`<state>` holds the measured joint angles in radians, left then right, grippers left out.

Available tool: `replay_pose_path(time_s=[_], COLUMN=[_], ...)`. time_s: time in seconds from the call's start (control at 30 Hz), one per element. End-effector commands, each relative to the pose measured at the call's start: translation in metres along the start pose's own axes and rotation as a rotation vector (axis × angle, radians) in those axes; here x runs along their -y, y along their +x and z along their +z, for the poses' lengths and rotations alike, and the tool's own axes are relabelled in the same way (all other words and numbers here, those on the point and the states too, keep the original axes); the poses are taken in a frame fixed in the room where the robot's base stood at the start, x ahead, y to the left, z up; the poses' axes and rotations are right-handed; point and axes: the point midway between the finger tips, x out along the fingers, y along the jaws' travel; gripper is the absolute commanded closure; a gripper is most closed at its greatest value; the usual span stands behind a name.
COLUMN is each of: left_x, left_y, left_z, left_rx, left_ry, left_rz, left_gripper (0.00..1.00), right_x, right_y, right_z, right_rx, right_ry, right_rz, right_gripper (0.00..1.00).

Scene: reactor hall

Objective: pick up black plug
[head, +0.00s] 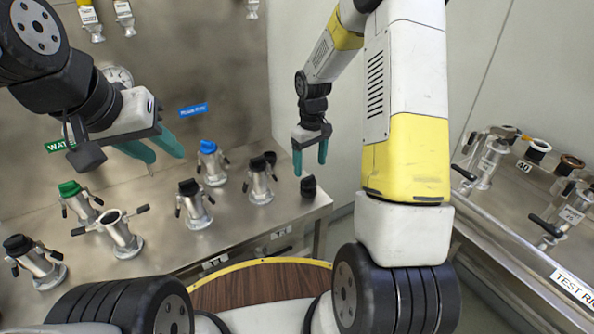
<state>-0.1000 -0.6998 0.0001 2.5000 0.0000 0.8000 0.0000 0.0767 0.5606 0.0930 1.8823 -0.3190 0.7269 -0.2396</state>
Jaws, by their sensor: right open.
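A loose black plug (308,187) stands on the steel table near its right edge. My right gripper (310,167) is open, with teal fingers pointing down just above this plug. I cannot tell whether a fingertip touches it. My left gripper (166,164) is open and empty, above the table at the left. Other black plugs sit in ports: one at the far left (17,245), one in the middle (189,187) and one at the right (258,164).
A back panel rises behind. A second bench (500,235) with fittings stands at the right.

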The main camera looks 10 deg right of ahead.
Motion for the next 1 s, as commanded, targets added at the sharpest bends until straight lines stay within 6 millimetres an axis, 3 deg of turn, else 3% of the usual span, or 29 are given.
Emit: replay_pose_path(time_s=[0.4,0.7,1.0], left_x=[0.000,0.000,0.000], left_y=[0.000,0.000,0.000], left_z=[0.000,0.000,0.000], left_rx=[0.000,0.000,0.000], left_ry=[0.000,0.000,0.000], left_rz=[0.000,0.000,0.000], left_gripper=[0.64,0.64,0.64], right_x=[0.006,0.006,0.006], right_y=[0.055,0.060,0.060], right_z=[0.001,0.001,0.001], right_rx=[0.002,-0.001,-0.001], right_ry=[0.002,0.002,0.001], right_rz=[-0.002,0.000,0.000], right_gripper=[0.26,0.26,0.83])
